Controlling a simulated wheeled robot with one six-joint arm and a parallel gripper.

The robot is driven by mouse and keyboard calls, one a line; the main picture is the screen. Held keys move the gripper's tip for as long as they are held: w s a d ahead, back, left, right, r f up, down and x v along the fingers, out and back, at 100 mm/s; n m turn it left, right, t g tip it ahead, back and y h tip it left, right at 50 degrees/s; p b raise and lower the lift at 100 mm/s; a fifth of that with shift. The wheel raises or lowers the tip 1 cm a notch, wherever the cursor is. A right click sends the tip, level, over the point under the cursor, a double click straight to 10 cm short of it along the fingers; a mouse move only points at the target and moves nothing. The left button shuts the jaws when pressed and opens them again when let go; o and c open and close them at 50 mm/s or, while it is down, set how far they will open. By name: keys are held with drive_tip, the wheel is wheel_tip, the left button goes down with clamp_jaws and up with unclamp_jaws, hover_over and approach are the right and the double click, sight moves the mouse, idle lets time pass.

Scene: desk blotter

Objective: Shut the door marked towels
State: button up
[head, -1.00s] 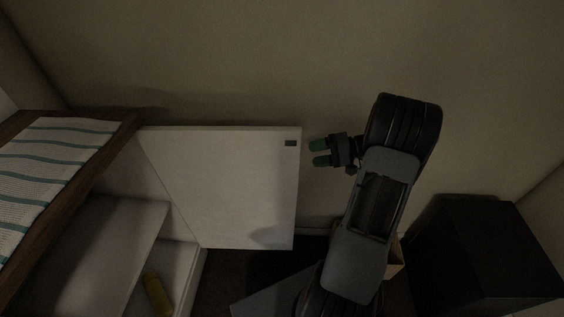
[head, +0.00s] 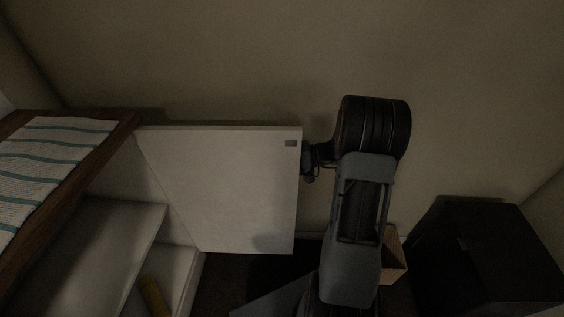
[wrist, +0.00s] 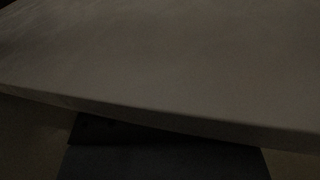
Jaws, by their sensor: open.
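A white cabinet door (head: 222,190) stands wide open in the head view, hinged at its left to the white cabinet. A small dark tag (head: 290,143) sits at its upper right corner; its marking is too small to read. My gripper (head: 309,160) is at the door's right edge, its fingers mostly hidden behind the door. I cannot tell if they touch it. In the wrist view a pale panel, likely the door (wrist: 170,75), fills most of the frame, with its edge running across below; no fingers show there.
The open cabinet (head: 120,235) shows a shelf and a yellow item (head: 154,297) inside. A striped cloth (head: 50,165) lies on its wooden top. A black box (head: 490,255) stands at the right, with an open brown box (head: 393,258) beside my arm. A plain wall is behind.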

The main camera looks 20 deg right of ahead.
drive_tip(key=shift+c, duration=0.3)
clamp_jaws()
drive_tip(key=shift+s, duration=0.1)
